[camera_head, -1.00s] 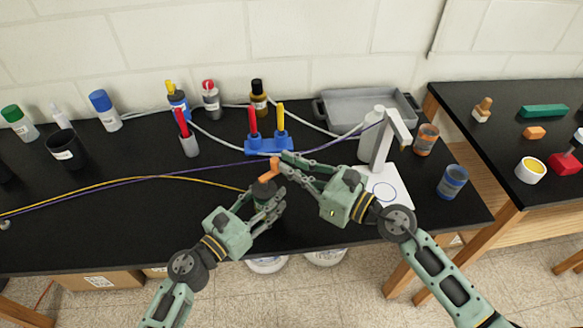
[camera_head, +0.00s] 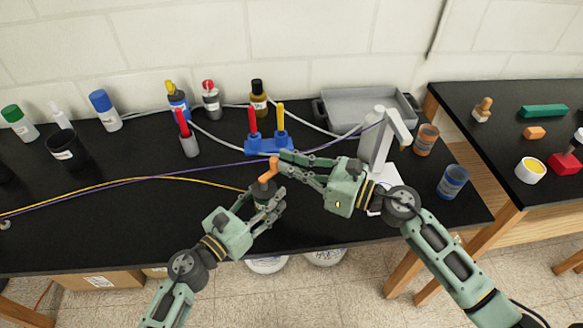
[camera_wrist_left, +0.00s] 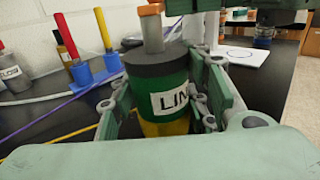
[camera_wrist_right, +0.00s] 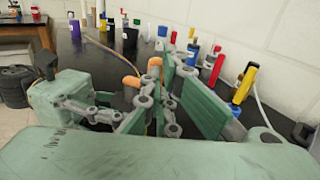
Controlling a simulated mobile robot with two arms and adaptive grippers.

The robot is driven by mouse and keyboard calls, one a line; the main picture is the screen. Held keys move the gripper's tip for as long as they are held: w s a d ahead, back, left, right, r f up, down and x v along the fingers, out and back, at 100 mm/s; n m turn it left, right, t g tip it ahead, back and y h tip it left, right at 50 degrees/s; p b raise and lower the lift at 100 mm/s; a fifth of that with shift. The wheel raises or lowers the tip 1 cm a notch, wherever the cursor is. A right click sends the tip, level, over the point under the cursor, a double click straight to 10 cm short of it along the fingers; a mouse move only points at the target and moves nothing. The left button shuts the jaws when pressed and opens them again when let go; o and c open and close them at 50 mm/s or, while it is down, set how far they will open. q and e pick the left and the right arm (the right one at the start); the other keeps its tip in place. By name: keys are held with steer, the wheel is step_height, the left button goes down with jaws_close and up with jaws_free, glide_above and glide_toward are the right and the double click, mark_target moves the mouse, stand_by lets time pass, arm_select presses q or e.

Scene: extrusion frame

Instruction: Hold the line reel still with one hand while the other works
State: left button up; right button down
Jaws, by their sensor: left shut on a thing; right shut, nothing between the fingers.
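The line reel (camera_wrist_left: 160,85) is a green upright cylinder with a dark top, a white label reading "LIN" and yellow line low down. A grey post with an orange crank handle (camera_head: 268,171) rises from its top. My left gripper (camera_head: 265,205) is shut around the reel's body, a finger on each side, at the table's front part. My right gripper (camera_head: 281,162) is shut and empty, its fingertips beside the orange handle. Whether they touch it I cannot tell. The handle also shows in the right wrist view (camera_wrist_right: 131,82), partly behind the fingers.
Yellow line (camera_head: 130,179) runs from the reel to the left table edge, beside a purple line. Behind the reel stands a blue holder (camera_head: 268,145) with red and yellow sticks. A white stand (camera_head: 384,145) and a blue can (camera_head: 452,182) are to the right.

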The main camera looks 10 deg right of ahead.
steer(key=shift+w+a+r+n+g+y, duration=0.1)
steer(key=shift+w+a+n+g+y, duration=0.15)
steer(key=shift+w+n+g+y, duration=0.65)
steer(key=shift+w+a+r+n+g+y, duration=0.1)
steer(key=shift+w+a+n+g+y, duration=0.15)
steer(key=shift+w+n+g, duration=0.7)
steer(key=shift+s+a+m+g, duration=0.1)
steer(key=shift+s+m+g, duration=0.1)
steer(key=shift+m+g, duration=0.15)
steer(key=shift+f, duration=0.1)
steer(key=v, duration=1.2)
